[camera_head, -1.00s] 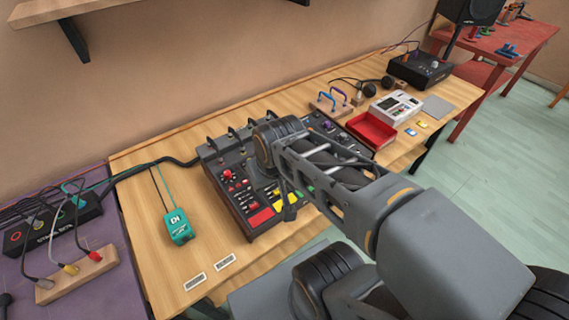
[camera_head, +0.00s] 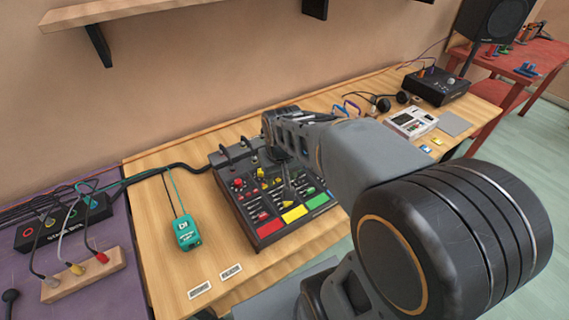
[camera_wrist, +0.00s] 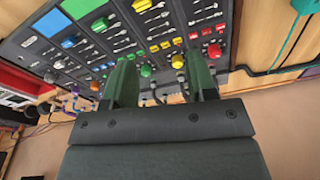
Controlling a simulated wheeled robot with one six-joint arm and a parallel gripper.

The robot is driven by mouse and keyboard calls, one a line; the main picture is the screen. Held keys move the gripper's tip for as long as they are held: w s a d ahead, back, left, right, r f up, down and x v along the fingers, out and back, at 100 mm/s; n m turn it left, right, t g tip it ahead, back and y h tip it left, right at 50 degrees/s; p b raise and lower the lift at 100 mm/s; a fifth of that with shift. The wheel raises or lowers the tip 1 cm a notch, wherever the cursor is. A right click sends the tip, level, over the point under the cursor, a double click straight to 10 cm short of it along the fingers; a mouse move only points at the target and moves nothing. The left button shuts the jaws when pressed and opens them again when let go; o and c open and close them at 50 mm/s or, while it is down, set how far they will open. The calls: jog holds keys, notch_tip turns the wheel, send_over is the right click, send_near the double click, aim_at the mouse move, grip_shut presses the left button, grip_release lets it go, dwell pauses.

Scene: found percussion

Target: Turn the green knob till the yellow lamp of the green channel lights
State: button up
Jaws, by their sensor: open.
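The black mixer (camera_head: 229,163) stands on the wooden bench, with red, yellow and green patches along its front edge. My gripper (camera_wrist: 160,64) is open over its knob rows, and my arm hides part of the panel in the head view. In the wrist view the green knob (camera_wrist: 146,71) shows between the fingers, nearer the left finger. The yellow knob (camera_wrist: 177,62) is also between them, closer to the right finger. I cannot tell whether the fingers touch a knob. The green channel's patch (camera_wrist: 82,7) is at the top. I cannot make out the yellow lamp of that channel.
A red knob (camera_wrist: 214,50) is just right of the right finger, so the knobs are close together. A teal box (camera_head: 187,233) with cables lies left of the mixer. A grey and white device (camera_head: 409,123) and a black box (camera_head: 436,87) stand farther right.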

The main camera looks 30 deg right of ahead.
jog(key=w+d+m+g, duration=0.1)
jog(key=w+d+m, duration=0.25)
jog(key=w, duration=0.45)
jog(key=w+d+m+g, duration=0.15)
jog(key=w+d, duration=0.25)
jog(key=w, duration=0.4)
jog(key=shift+m+t, duration=0.3)
jog(key=shift+t, duration=0.05)
jog(key=f, duration=1.2)
jog(key=shift+s+d+f+b, duration=0.15)
jog(key=shift+s+d+b, duration=0.1)
jog(key=shift+b, duration=0.15)
jog(key=c, duration=0.9)
